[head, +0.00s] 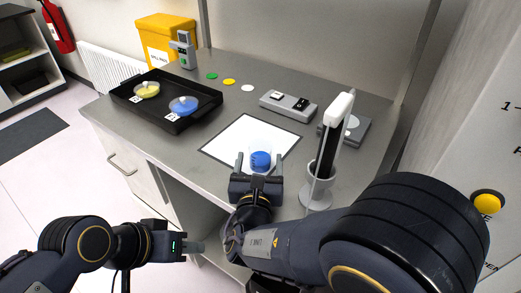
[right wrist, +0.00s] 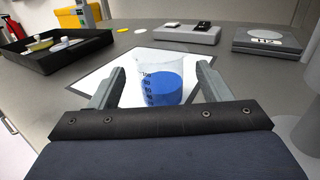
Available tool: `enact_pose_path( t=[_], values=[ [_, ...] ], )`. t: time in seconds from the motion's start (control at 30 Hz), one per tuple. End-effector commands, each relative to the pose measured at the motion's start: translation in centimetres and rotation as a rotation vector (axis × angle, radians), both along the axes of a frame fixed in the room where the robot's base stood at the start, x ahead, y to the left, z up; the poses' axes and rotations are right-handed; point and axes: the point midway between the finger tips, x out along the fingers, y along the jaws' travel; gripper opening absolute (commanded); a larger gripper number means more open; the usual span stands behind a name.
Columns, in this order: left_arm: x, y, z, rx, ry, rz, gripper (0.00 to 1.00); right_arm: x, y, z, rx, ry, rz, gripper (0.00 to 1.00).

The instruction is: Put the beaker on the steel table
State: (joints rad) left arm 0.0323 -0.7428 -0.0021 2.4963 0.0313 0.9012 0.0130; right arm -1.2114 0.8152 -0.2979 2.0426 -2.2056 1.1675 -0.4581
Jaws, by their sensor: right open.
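A clear beaker (head: 261,157) with blue liquid stands upright on a white, dark-edged mat (head: 231,134) on the grey steel table (head: 245,107). The beaker (right wrist: 165,82) also shows in the right wrist view, between the two fingers. My right gripper (head: 259,166) is open at the near edge of the mat, with a finger on each side of the beaker and gaps to it. My left gripper (head: 196,247) is low in front of the table, far from the beaker; its finger gap is not clear from this angle.
A black tray (head: 183,124) with a yellow and a blue dish is at the left. A stand with a tall dark column (head: 327,150) is close on the right of the beaker. Grey devices (head: 288,104) sit behind the mat. A yellow bin (head: 168,38) is at the back left.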

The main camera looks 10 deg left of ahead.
Motion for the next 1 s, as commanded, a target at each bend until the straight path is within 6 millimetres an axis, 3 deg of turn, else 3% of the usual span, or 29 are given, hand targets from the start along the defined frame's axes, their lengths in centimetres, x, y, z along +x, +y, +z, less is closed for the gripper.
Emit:
enact_pose_path(
  t=[0.1,0.33,1.0],
  values=[
    [0.0,0.0,-0.3,0.0,0.0,0.0,0.36,-2.6,-0.2,0.0,0.0,-0.001,0.004,0.71],
    [0.0,0.0,-0.4,0.0,0.0,0.0,0.36,-5.5,-0.7,0.0,-0.001,0.0,0.002,0.71],
    [0.0,0.0,-0.4,0.0,0.0,0.0,0.36,-5.9,-0.8,0.0,0.0,0.0,0.0,0.71]
  ],
)
